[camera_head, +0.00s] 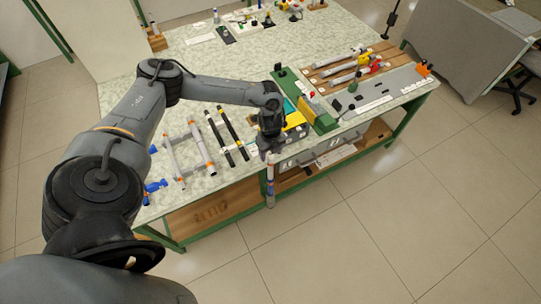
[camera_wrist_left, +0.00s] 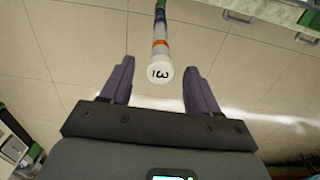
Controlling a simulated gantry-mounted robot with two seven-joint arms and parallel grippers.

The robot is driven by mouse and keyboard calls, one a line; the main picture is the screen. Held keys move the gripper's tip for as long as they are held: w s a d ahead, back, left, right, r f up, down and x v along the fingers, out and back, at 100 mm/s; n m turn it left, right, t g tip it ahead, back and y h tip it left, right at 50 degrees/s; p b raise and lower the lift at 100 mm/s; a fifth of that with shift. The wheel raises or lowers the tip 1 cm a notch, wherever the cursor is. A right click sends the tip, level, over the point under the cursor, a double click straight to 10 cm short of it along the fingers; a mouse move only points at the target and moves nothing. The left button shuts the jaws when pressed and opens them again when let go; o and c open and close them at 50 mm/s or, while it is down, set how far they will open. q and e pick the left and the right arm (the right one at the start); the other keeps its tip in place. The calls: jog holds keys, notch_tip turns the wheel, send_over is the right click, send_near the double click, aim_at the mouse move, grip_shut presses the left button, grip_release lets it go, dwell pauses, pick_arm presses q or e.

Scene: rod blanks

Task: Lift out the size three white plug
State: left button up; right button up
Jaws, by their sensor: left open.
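A white plug (camera_wrist_left: 159,77) marked with a 3 closes the near end of a rod (camera_wrist_left: 160,30). In the left wrist view it sits between the two spread fingers of my left gripper (camera_wrist_left: 158,70), with a gap on both sides. An orange band is just behind the plug. In the head view the rod (camera_head: 270,188) stands roughly upright at the table's front edge, below my left gripper (camera_head: 268,152). The gripper hides the plug there, and I cannot tell what supports the rod. My right gripper is not in view.
Light rods (camera_head: 202,146) and dark rods (camera_head: 228,138) lie on the tabletop left of the gripper. A green and yellow fixture (camera_head: 318,115) stands close to its right. Grey rods lie on a wooden rack (camera_head: 376,48) at the back right. The floor in front is clear.

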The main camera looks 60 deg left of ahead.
pick_arm(q)
jog(key=shift+f, duration=0.85)
jog(key=c, duration=0.9)
jog(key=shift+r, duration=0.1)
jog(key=shift+r, duration=0.75)
notch_tip(320, 180, up, 2)
jog(key=shift+r, duration=0.2)
jog(key=d+r+p, duration=0.1)
jog(key=d+r, duration=0.2)
jog(key=d, duration=0.2)
jog(key=w+d+r, duration=0.1)
jog(key=d+r, duration=0.3)
jog(key=d, duration=0.2)
jog(key=shift+d+p, duration=0.25)
jog(key=shift+p, duration=0.15)
